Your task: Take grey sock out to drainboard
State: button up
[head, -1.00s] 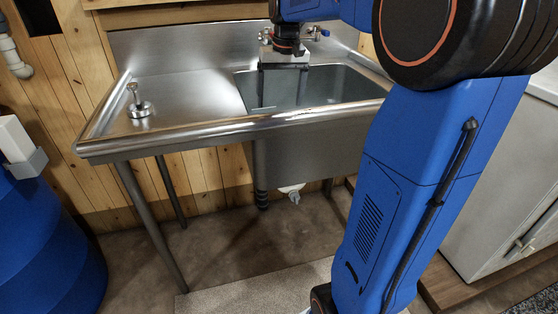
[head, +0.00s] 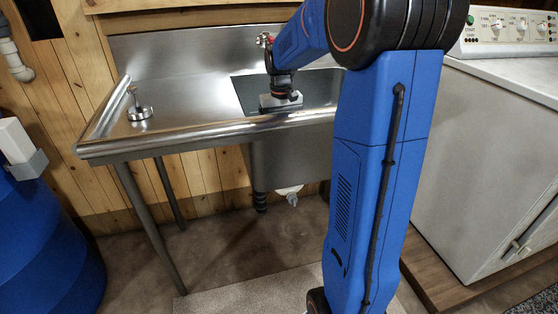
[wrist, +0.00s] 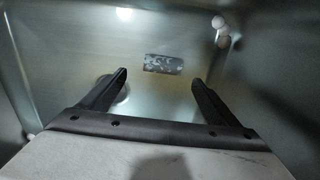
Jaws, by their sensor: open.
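A small dark grey patterned piece (wrist: 163,64), which looks like the grey sock, lies on the floor of the sink basin (wrist: 60,60) in the wrist view. It is hidden in the head view. My gripper (wrist: 159,77) is open and empty, reaching down into the basin. The piece lies just beyond the gap between the fingertips, apart from both fingers. In the head view the basin's front wall hides the fingers. The bare metal drainboard (head: 190,95) is left of the basin.
A metal strainer-like piece (head: 139,110) stands on the left of the drainboard. White round bits (wrist: 218,22) lie in the basin. A raised front rim (head: 200,136) edges the sink. A white machine (head: 490,150) stands at right.

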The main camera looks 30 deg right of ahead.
jog(key=shift+w+a+f, duration=0.1)
jog(key=shift+a+f, duration=0.05)
jog(key=shift+f, duration=1.65)
jog(key=shift+w+a+f, duration=0.1)
jog(key=shift+f, duration=1.7)
jog(key=shift+c, duration=0.6)
jog(key=c, duration=1)
